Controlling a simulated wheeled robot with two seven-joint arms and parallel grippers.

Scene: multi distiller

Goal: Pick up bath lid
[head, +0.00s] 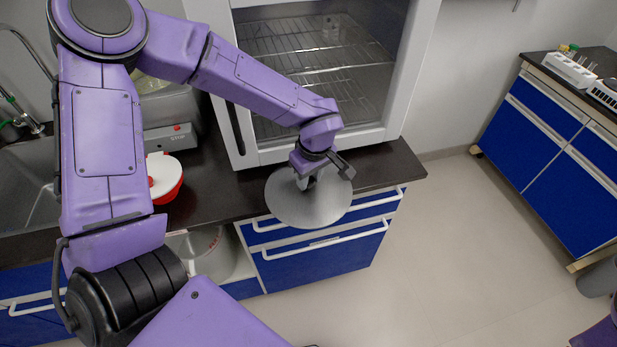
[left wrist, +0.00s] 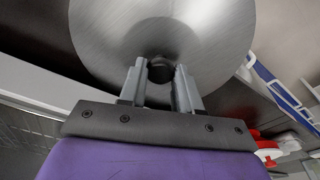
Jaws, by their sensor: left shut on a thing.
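The bath lid (head: 312,207) is a round, flat, brushed-metal disc in the head view, over the front edge of the dark counter. My left gripper (head: 308,178) is above its middle, shut on its knob. In the left wrist view the lid (left wrist: 165,30) fills the top centre, and the two fingers of my left gripper (left wrist: 160,75) stand on either side of the dark knob. Whether the lid touches the counter is hard to tell. My right gripper is not in view.
A white-framed cabinet (head: 415,75) with wire racks stands behind the lid on the dark counter (head: 375,168). A red container with a white lid (head: 163,175) is to the left. A sink (head: 30,185) is at far left. Blue drawers (head: 320,255) are below; open floor lies right.

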